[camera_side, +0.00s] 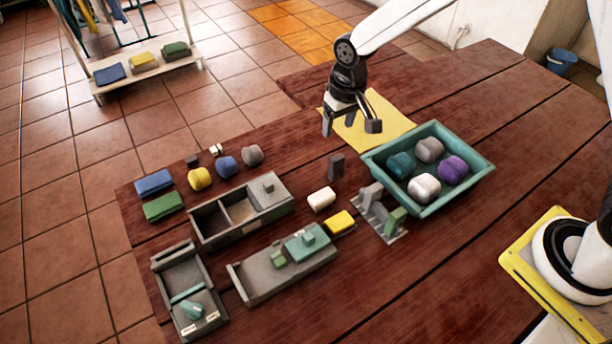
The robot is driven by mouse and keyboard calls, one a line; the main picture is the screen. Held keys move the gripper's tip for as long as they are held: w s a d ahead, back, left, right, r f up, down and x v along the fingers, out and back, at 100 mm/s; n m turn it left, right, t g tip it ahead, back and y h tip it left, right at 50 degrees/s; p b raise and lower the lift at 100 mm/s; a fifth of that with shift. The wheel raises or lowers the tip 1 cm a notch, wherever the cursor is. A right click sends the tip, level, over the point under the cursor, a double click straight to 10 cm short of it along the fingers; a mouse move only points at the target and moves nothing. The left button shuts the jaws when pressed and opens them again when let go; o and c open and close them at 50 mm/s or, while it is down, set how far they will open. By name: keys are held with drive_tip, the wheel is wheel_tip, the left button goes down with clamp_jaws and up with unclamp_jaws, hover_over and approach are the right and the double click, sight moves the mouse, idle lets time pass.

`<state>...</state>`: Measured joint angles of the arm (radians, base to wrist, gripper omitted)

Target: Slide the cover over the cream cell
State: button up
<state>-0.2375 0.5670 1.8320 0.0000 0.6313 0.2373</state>
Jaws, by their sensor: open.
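A grey box (194,231) stands left of the table's middle, with two open cells in view. The left cell (209,222) looks dark inside; the other cell (240,209) has a lighter, tan floor that may be the cream one. A flat grey cover (268,196) with a small knob (268,186) lies over the box's right end; what is under it is hidden. My gripper (350,123) is open and empty, fingers pointing down, above the yellow cloth area. It is well to the upper right of the box and apart from the cover.
A teal tray (468,186) with several rounded pieces stands right. A dark upright block (336,167), a white piece (321,199) and a grey-green stand (380,213) lie between. A grey track with a green slider (307,243) and a grey tray (175,257) are in front.

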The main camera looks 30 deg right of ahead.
drive_tip(key=w+a+f, duration=0.4)
drive_tip(key=w+a, duration=0.1)
drive_tip(key=a, duration=0.2)
drive_tip(key=g, duration=0.1)
hover_over(267, 183)
wheel_tip(267, 183, down, 5)
drive_tip(key=shift+f, duration=0.1)
drive_tip(key=shift+d+f, duration=0.1)
drive_tip(key=shift+f, duration=3.75)
clamp_jaws()
